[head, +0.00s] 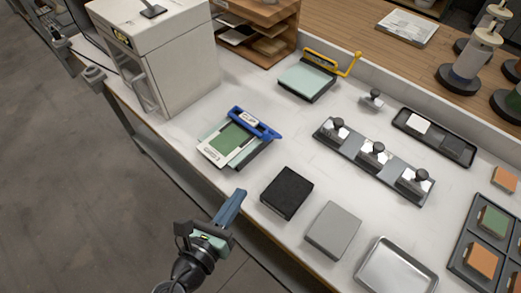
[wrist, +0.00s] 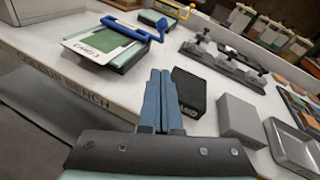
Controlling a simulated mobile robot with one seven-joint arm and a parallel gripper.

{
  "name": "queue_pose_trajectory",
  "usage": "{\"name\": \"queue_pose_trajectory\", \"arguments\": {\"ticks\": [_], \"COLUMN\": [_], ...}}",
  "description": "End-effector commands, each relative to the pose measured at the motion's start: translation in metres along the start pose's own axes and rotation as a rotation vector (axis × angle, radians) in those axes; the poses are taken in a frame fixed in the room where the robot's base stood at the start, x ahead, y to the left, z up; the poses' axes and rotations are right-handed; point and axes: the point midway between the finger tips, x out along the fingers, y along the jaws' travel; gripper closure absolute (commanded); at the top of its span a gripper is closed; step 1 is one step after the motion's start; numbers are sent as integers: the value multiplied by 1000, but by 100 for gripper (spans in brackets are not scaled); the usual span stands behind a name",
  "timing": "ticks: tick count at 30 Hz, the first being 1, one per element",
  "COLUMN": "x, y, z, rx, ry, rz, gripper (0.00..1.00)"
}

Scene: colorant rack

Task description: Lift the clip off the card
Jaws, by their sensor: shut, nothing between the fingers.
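The blue clip (head: 264,130) lies across the far end of a white card with a green patch (head: 231,139), on a dark-edged board. The wrist view also shows the blue clip (wrist: 134,33) on the card (wrist: 88,43), with its lever at the right end. My gripper (head: 239,193) is above the front edge of the bench, nearer than the card and apart from it. In the wrist view its two blue fingers (wrist: 159,72) are together with nothing between them. The underside of the clip is hidden.
A black block (head: 287,192) and a grey block (head: 333,229) stand right of my gripper. A metal tray (head: 397,270) is farther right. A yellow-handled pad (head: 306,79) and a rack of shiny pieces (head: 343,143) lie behind. Bare bench surrounds the card.

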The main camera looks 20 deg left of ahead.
Motion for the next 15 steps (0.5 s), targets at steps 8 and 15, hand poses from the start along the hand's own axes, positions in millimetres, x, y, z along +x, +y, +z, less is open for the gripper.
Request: {"name": "queue_pose_trajectory", "arguments": {"ticks": [8,15], "x": [45,97], "y": [-1,-2], "z": [2,2], "rx": [1,1], "ry": [-2,-2], "rz": [-5,-4], "gripper": [100,100]}}
